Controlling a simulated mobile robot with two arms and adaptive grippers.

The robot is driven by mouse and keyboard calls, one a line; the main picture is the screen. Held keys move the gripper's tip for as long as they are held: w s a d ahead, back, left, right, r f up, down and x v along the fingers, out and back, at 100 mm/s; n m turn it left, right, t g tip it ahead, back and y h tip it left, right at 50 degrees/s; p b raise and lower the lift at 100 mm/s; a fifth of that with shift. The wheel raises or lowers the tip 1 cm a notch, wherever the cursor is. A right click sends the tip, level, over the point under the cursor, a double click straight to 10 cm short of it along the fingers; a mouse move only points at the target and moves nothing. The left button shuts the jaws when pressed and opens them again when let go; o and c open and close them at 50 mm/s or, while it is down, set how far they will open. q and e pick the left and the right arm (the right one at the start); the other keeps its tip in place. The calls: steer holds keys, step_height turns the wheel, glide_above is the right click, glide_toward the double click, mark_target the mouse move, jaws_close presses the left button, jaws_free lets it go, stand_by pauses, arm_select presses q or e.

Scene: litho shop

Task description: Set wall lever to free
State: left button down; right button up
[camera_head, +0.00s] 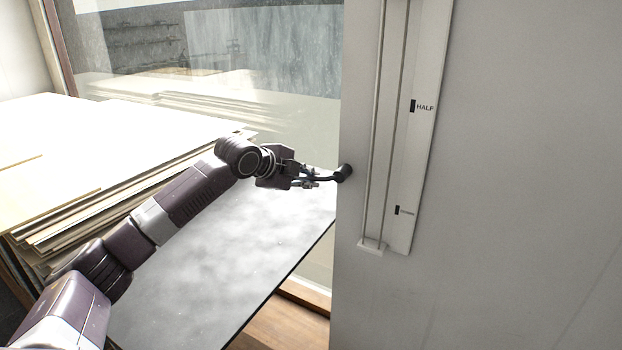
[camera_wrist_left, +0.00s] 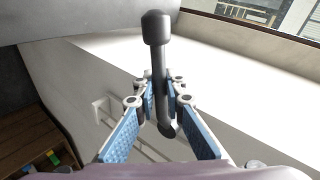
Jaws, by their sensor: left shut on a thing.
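The wall lever (camera_head: 345,172) is a dark handle with a rounded black end, at the left edge of the grey wall panel. In the left wrist view, the lever (camera_wrist_left: 157,28) shows as a dark bar with a thick cylindrical knob at the top. My left gripper (camera_head: 313,178) reaches it from the left. In the wrist view, the blue-padded fingers of my left gripper (camera_wrist_left: 163,98) close on both sides of the bar, below the knob. A white scale strip (camera_head: 420,140) beside the lever has a "HALF" mark and a lower mark too small to read. My right gripper is not in view.
Two thin vertical rods (camera_head: 386,130) run beside the scale, ending in a small white bracket (camera_head: 372,246). A grey-topped table (camera_head: 220,270) lies under my left arm. Stacked boards (camera_head: 90,150) stand at the left, before a window. The panel's right side is bare.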

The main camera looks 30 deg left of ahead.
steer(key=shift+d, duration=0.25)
arm_select(q)
steer(key=c, duration=2)
jaws_free()
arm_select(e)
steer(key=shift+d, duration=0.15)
arm_select(q)
steer(key=shift+s+r, duration=0.1)
steer(key=v, duration=1.1)
steer(key=shift+s+r, duration=0.15)
steer(key=shift+s, duration=0.15)
